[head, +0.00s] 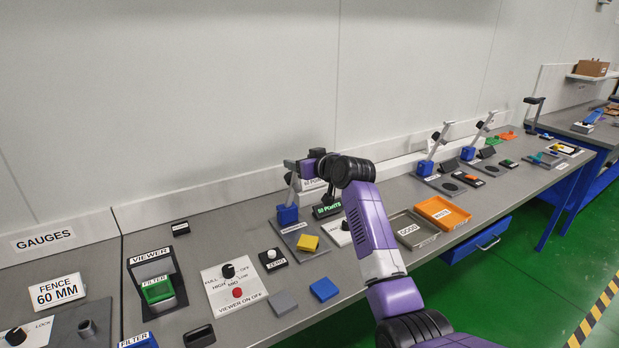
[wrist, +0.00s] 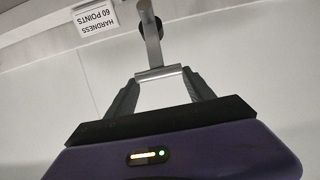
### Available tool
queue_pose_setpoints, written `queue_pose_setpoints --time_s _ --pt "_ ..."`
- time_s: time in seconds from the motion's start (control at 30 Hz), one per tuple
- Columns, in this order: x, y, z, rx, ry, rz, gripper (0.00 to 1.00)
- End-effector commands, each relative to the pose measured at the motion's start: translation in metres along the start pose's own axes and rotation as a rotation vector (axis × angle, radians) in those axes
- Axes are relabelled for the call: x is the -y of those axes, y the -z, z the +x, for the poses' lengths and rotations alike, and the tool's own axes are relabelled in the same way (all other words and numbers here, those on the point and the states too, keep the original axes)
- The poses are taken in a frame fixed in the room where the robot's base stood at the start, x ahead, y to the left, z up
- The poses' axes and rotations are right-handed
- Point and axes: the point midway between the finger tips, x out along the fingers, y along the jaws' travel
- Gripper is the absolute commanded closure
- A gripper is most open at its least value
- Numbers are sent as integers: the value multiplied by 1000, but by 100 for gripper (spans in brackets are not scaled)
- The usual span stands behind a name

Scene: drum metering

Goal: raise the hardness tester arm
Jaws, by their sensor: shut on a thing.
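The hardness tester has a blue block (head: 287,214) at its base, behind my forearm's left side in the head view. Its grey arm (head: 293,190) slopes up from the block to my gripper (head: 300,166). In the wrist view, my gripper (wrist: 162,76) is shut on the metal crossbar at the end of the tester arm (wrist: 152,42). A dark round part shows behind that arm. In the head view my wrist hides part of the tester's upper end.
A yellow block (head: 307,243) lies on the tester's plate. A green-lettered display (head: 327,207) stands close to the right. The grey GOOD tray (head: 413,229) and an orange tray (head: 443,212) lie right of my arm. A wall rises close behind the bench.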

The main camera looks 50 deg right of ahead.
Motion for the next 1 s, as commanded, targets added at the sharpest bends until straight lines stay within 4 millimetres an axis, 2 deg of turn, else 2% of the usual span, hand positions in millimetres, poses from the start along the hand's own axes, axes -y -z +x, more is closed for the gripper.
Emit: queue_pose_setpoints --time_s 0.03,0.07,0.23,0.5,0.93,0.97,1.0 --pt "1 15 4 -13 0 -2 100" --pt "1 19 6 3 1 -2 100" --pt "1 28 20 69 1 -2 100" --pt "0 33 30 118 0 -1 100" --pt "0 35 31 122 0 -2 100" --pt "0 35 31 122 0 -2 34" --pt "0 35 31 123 0 -2 27"
